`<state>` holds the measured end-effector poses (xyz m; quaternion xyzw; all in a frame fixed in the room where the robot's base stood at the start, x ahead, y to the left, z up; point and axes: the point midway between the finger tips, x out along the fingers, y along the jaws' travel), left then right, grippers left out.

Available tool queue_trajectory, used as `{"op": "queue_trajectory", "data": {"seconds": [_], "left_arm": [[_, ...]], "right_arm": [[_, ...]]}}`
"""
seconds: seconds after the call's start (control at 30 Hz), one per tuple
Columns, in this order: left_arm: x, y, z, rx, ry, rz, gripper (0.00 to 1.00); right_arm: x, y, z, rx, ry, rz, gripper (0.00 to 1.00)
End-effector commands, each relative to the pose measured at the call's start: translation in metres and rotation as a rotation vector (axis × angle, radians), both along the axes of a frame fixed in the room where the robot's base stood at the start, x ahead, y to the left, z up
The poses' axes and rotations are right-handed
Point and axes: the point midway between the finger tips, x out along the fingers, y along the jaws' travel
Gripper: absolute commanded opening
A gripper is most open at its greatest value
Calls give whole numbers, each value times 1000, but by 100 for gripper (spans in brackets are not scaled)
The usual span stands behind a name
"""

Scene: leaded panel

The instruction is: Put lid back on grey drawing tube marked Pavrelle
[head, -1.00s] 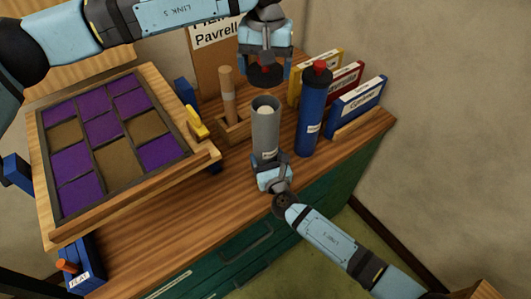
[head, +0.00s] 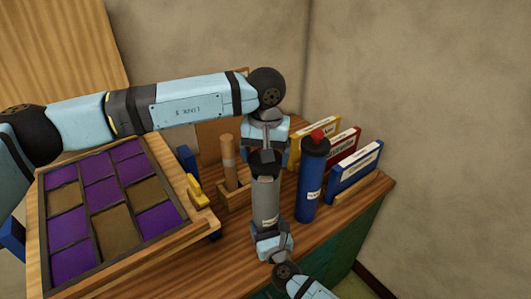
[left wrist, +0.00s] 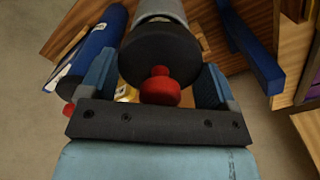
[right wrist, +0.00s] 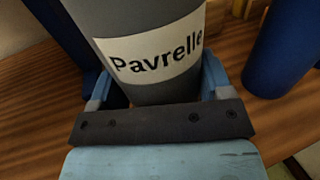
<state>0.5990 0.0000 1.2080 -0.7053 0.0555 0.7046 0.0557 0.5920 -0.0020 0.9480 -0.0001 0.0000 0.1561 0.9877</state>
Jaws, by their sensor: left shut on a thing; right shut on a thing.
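The grey drawing tube (head: 266,197) stands upright at the desk's front part; its white Pavrelle label (right wrist: 155,50) faces the right wrist camera. My right gripper (head: 269,232) is shut around the tube's lower part. The black lid (head: 264,165) with a red knob (left wrist: 160,88) is at the tube's top, in line with it. My left gripper (head: 265,148) comes from above and is shut on the lid. In the left wrist view the lid (left wrist: 150,50) covers the tube's end (left wrist: 160,8). I cannot tell whether it is fully seated. The tube's mouth is hidden.
A blue tube (head: 311,185) with a red knob stands close on the right. Upright binders (head: 353,167) are behind it. A wooden block with a peg (head: 229,165) is just left. A tilted leaded panel (head: 110,205) fills the left side.

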Motion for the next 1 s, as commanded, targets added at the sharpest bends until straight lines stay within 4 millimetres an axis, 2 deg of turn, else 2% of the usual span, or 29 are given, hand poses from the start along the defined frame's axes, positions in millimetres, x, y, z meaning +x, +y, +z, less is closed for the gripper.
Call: {"op": "queue_trajectory", "data": {"seconds": [0.4,1.0], "left_arm": [[0,0,-18,0,1,0,56],[0,0,-19,0,0,0,56]], "right_arm": [[0,0,0,0,0,0,30],[0,0,0,0,0,0,30]]}}
